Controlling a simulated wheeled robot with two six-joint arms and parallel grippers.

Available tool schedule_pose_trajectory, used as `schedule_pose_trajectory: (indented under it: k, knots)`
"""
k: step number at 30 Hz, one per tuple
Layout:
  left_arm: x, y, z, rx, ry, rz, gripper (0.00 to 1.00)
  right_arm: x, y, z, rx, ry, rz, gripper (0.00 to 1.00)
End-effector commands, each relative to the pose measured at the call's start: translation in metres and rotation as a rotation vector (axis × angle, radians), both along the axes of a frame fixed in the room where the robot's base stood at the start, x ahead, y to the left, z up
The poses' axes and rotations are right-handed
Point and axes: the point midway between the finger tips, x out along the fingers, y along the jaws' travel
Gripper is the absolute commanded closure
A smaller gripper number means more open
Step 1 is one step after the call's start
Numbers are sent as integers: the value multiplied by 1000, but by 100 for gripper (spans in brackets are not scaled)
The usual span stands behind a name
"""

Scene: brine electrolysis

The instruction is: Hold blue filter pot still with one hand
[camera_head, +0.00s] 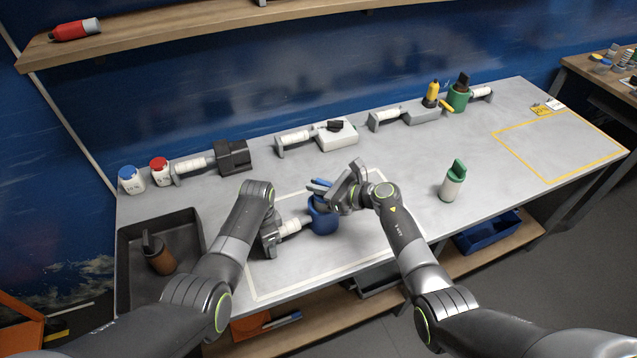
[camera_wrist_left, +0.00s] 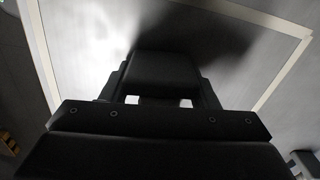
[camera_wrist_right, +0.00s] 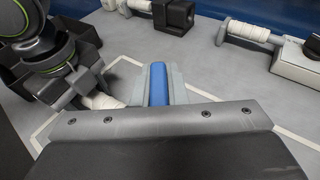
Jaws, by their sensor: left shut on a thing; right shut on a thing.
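The blue filter pot (camera_head: 323,219) stands inside the white outline on the bench, with a white wrapped handle (camera_head: 290,227) out to its left. My left gripper (camera_head: 270,238) is at the outer end of that handle and shut on it. In the left wrist view a dark block (camera_wrist_left: 165,75) sits between the fingers; the pot does not show there. My right gripper (camera_head: 337,193) is above the pot, shut on a blue piece (camera_head: 320,185). That blue piece shows between the fingers in the right wrist view (camera_wrist_right: 157,84). Whether it joins the pot is hidden.
A dark tray (camera_head: 190,222) with a brown bottle (camera_head: 158,254) is at left. A yellow-outlined area (camera_head: 560,150) is clear.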

Motion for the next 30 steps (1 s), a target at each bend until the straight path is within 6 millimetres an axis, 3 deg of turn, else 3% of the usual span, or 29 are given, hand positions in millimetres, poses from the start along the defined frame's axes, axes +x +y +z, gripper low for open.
schedule_pose_trajectory:
  k: [20, 21, 26, 30]
  knots:
    - [-1, 0, -1, -1, 2, 0, 76, 0, 0, -16, 1, -1, -1, 100]
    - [-1, 0, -1, -1, 2, 0, 76, 0, 0, -16, 0, -2, -1, 85]
    - [-1, 0, -1, 0, 2, 0, 76, 0, 0, -16, 0, -2, -1, 64]
    - [-1, 0, -1, -1, 2, 0, 76, 0, 0, -16, 1, -1, -1, 62]
